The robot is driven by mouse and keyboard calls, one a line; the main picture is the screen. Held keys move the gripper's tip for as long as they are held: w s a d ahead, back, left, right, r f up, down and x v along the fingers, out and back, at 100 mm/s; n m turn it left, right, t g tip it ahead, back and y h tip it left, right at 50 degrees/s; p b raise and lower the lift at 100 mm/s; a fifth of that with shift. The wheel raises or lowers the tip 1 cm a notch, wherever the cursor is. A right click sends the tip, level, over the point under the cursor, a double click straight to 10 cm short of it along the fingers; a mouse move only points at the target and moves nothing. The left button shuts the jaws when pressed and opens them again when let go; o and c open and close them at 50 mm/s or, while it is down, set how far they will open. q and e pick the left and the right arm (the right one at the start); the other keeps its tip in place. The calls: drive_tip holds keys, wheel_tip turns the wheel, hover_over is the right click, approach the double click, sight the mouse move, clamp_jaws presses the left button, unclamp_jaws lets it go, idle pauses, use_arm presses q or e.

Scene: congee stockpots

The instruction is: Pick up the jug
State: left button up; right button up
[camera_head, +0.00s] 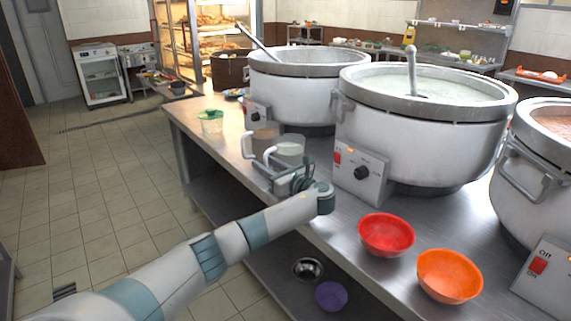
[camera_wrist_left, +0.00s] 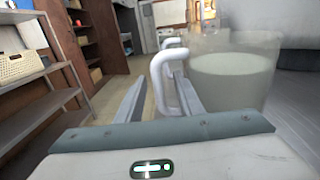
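A clear jug with pale, milky liquid (camera_head: 289,153) stands on the steel counter in front of the large pots. In the left wrist view this jug (camera_wrist_left: 232,80) is at right, its white handle (camera_wrist_left: 157,72) towards me. My left gripper (camera_head: 277,171) is at the jug's near side. In the left wrist view the gripper (camera_wrist_left: 162,88) has its fingers apart, with the handle between or just beyond them; contact cannot be told. A second jug (camera_head: 265,141) with a white handle stands just behind, partly hidden. My right gripper is out of view.
Large stockpots (camera_head: 420,130) with control boxes (camera_head: 361,172) line the counter (camera_head: 335,215) right of the jugs. A green-rimmed container (camera_head: 211,123) stands farther back. Red (camera_head: 386,234) and orange (camera_head: 449,275) bowls sit near the front edge. The floor at left is clear.

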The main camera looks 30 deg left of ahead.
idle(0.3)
use_arm(q)
clamp_jaws()
drive_tip(key=shift+r, duration=0.1)
idle(1.1)
drive_tip(key=shift+r, duration=0.1)
